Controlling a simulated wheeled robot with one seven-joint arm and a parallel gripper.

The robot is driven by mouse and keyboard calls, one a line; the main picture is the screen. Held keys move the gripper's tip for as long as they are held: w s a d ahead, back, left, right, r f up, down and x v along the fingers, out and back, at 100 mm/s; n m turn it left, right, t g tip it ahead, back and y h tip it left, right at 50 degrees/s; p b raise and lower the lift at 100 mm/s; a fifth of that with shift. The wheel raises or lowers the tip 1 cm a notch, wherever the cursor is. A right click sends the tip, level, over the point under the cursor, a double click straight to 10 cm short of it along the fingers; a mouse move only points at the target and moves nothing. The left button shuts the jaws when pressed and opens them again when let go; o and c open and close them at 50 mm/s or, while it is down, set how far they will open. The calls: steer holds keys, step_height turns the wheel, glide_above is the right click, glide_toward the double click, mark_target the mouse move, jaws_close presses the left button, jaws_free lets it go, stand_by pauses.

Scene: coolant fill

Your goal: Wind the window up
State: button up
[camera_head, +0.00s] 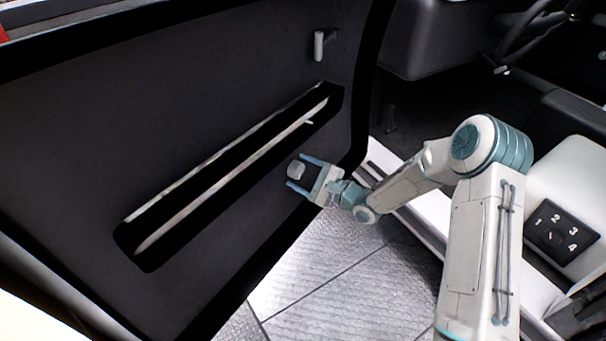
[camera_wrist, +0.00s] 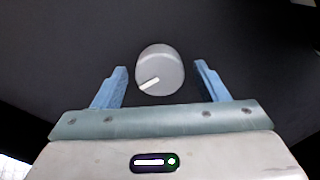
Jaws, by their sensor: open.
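A grey round knob (camera_head: 296,170) with a white pointer line sits on the dark inner panel of the car door (camera_head: 90,150), below the right part of the long slot. In the wrist view the knob (camera_wrist: 160,72) lies ahead, between the two blue fingers, and its white line points to the lower left. My gripper (camera_head: 303,173) is open, with one finger on either side of the knob. Gaps show between the knob and both fingers in the wrist view. The window glass cannot be made out.
A long recessed slot (camera_head: 225,175) with pale edges runs across the door panel. A grey door handle (camera_head: 320,45) is higher up. A numbered dial (camera_head: 560,234) is on the right, near a pale seat. A steering wheel (camera_head: 535,30) is at top right. Tiled floor (camera_head: 345,285) shows below.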

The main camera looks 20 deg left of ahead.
steer(key=c, duration=1)
